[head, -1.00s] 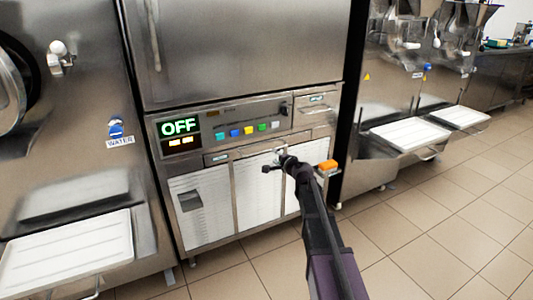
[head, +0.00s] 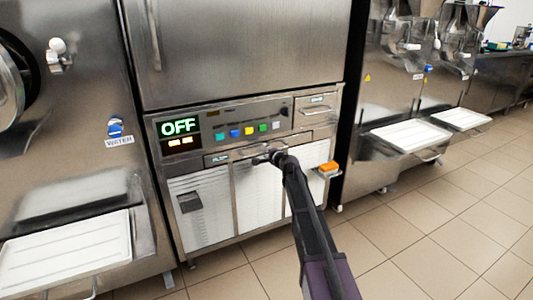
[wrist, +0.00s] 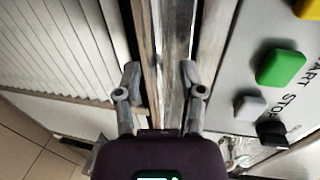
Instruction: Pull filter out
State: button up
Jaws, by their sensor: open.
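The filter appears to be the narrow metal drawer front (head: 218,160) with a small label, below the control panel of the middle machine. Its label is too small to read. In the wrist view, a metal strip (wrist: 174,40) on the machine front runs between my fingers. I cannot tell whether it is the filter's handle. My gripper (head: 262,159) is in front of the right part of this drawer and hides some of it. In the wrist view my gripper (wrist: 160,76) is open, a finger on each side of the strip, with nothing visibly clamped.
The control panel (head: 205,120) with coloured buttons and an OFF display is just above. White louvred panels (head: 258,195) are below. An orange object (head: 328,168) sits on a small bracket to the right. Tiled floor (head: 420,230) is free at the right.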

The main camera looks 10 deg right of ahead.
grip_shut()
jog(key=f+v, duration=0.2)
jog(key=v, duration=0.9)
jog(key=s+f+v, duration=0.1)
jog(key=f+v, duration=0.2)
jog(key=v, duration=0.9)
jog(key=shift+d, duration=0.25)
grip_release()
jog(key=shift+s, duration=0.15)
